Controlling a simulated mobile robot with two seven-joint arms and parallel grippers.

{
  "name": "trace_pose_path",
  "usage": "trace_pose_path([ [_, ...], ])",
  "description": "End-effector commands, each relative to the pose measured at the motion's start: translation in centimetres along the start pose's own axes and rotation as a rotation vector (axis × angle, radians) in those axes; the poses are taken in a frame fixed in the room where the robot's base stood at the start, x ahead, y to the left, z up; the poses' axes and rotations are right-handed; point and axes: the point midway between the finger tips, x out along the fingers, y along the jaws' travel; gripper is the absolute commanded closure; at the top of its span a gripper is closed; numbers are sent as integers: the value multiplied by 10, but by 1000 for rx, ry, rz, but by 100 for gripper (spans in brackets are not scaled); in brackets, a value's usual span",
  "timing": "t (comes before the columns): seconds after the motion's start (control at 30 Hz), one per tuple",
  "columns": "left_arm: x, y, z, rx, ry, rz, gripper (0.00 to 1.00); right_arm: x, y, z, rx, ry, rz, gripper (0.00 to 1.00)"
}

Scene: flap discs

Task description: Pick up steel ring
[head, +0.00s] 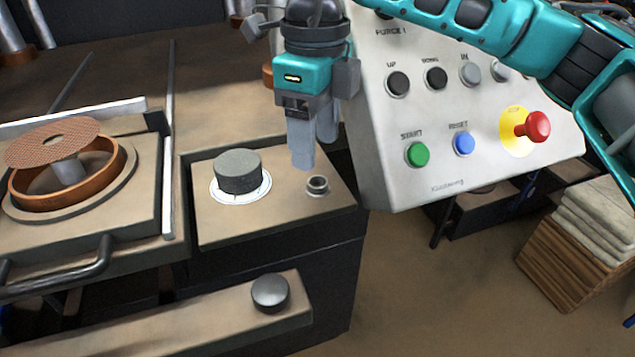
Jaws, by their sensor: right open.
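A small steel ring (317,186) stands on the brown top of the dark box, near its right edge. My right gripper (305,162) hangs fingers-down just above and slightly left of the ring, open and empty, apart from it. Its arm comes in from the upper right across the control panel. My left gripper is not in the head view.
A dark grey cylinder (237,172) sits on a white disc left of the ring. The slanted control panel (380,165) rises close behind on the right. A copper ring holder with a flap disc (55,142) stands at left; stacked boards (580,250) at right.

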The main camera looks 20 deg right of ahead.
Motion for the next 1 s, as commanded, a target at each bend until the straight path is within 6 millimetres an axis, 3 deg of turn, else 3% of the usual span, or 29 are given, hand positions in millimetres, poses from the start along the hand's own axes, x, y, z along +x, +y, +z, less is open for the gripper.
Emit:
trace_pose_path([
  [0.17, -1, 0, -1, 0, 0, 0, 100, 13, 0, 0, 0, 0, 1, 39],
  [0.43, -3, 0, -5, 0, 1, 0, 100, 51, 0, 0, 1, 1, 1, 39],
  [0.73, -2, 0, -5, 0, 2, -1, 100, 58, 0, 0, 0, -1, 1, 39],
  [1.0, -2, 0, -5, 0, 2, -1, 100, 57, 0, 0, 0, -1, 1, 64],
])
